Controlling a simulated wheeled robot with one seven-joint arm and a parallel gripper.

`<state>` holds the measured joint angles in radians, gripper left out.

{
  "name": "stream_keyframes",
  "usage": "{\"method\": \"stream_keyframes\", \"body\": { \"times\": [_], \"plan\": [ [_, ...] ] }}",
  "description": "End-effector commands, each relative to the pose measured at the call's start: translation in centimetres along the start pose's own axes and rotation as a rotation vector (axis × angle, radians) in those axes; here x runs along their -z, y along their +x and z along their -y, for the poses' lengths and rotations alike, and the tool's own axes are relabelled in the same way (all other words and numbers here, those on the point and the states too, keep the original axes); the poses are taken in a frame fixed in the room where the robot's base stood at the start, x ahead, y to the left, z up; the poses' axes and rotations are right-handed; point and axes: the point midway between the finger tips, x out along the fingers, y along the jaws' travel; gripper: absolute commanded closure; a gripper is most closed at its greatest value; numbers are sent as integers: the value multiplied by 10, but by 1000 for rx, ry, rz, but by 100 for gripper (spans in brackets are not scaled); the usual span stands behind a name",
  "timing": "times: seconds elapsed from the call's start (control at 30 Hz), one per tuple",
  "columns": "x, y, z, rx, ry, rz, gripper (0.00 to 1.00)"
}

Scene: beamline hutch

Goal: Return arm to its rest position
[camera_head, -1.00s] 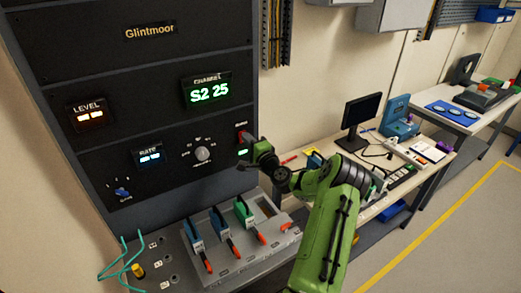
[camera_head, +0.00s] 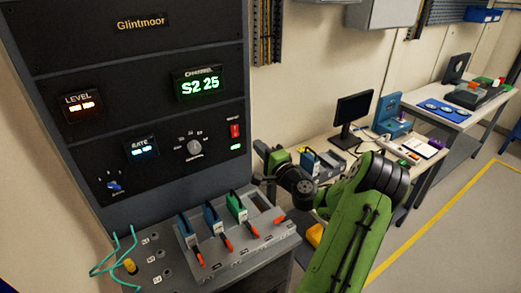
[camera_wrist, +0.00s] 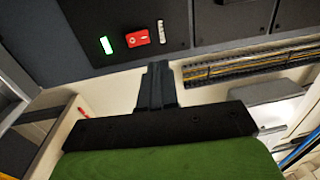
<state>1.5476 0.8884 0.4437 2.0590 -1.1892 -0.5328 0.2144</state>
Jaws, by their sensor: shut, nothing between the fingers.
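My green arm (camera_head: 350,235) reaches up from the bottom right of the head view, bent at a dark joint. My gripper (camera_head: 259,148) is at its left end, just right of the black instrument panel (camera_head: 130,60) and apart from it. In the wrist view my gripper's dark fingers (camera_wrist: 158,72) are together with nothing between them. Beyond them are a red switch (camera_wrist: 137,37) and a green-lit indicator (camera_wrist: 106,45) on the panel. The red switch also shows uncovered in the head view (camera_head: 235,130).
Below the panel, a grey console (camera_head: 240,255) carries several levers with orange tips. Teal cables (camera_head: 118,258) stand at its left. To the right is a bench with a monitor (camera_head: 354,108) and a blue device (camera_head: 391,112). Open floor (camera_head: 440,205) lies at right, with a yellow line.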

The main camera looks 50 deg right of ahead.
Motion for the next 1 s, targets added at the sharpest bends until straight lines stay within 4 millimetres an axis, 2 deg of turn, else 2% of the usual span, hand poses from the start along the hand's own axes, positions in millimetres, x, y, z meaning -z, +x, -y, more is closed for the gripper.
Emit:
{"method": "stream_keyframes", "body": {
  "times": [0.4,0.47,0.57,0.67,0.7,0.73,0.8,0.87,0.9,0.97,1.0],
  "plan": [
    [0,1,0,0,-1,1,100],
    [-8,3,1,-9,-15,21,100],
    [-54,15,5,-65,-113,149,100],
    [-140,19,6,-176,-314,385,100],
    [-176,14,4,-227,-413,490,100],
    [-202,7,3,-267,-491,566,100],
    [-254,-18,2,-356,-684,733,100],
    [-287,-46,4,-425,-841,848,100],
    [-303,-66,7,-465,-942,910,100],
    [-319,-98,14,-521,-1084,983,100],
    [-326,-121,20,-554,-1170,1018,100]
  ]
}}
